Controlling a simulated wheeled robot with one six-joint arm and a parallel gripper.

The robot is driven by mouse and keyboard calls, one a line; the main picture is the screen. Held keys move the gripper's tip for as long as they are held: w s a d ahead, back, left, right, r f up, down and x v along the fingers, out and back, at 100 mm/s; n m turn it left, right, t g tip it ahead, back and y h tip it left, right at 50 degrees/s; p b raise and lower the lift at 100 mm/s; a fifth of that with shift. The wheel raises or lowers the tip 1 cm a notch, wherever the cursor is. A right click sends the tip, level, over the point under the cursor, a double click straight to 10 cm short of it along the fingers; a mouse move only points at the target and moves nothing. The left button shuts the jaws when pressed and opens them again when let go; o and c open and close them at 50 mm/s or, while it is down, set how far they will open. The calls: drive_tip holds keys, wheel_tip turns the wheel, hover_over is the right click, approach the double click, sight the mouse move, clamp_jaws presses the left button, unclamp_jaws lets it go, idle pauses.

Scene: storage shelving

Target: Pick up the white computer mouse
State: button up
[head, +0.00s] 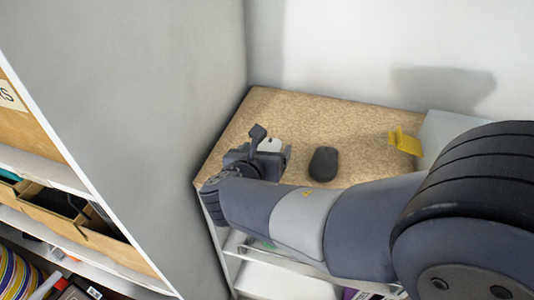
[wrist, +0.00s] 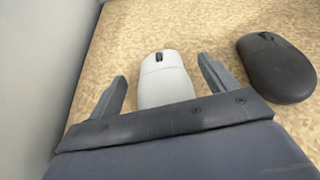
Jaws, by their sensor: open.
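The white computer mouse (wrist: 166,80) lies on the speckled tan shelf top (wrist: 130,40) in the wrist view, with its dark scroll wheel at the far end. My gripper (wrist: 161,85) is open, with one finger on each side of the white mouse and a gap between each finger and it. The mouse's near end is hidden behind the gripper body. In the head view the white mouse (head: 270,145) shows partly between the fingers of my gripper (head: 271,145), near the left part of the shelf top.
A black mouse (wrist: 276,68) lies right of my gripper; it also shows in the head view (head: 323,164). A yellow object (head: 405,142) and a pale box (head: 445,130) are farther right. Walls close off the left and back. The shelf top behind the mice is clear.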

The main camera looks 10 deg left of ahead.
drive_tip(key=shift+w+d+f, duration=0.1)
drive_tip(key=shift+w+f, duration=0.15)
drive_tip(key=shift+w, duration=0.45)
drive_tip(key=shift+c, duration=0.2)
drive_tip(key=c, duration=1)
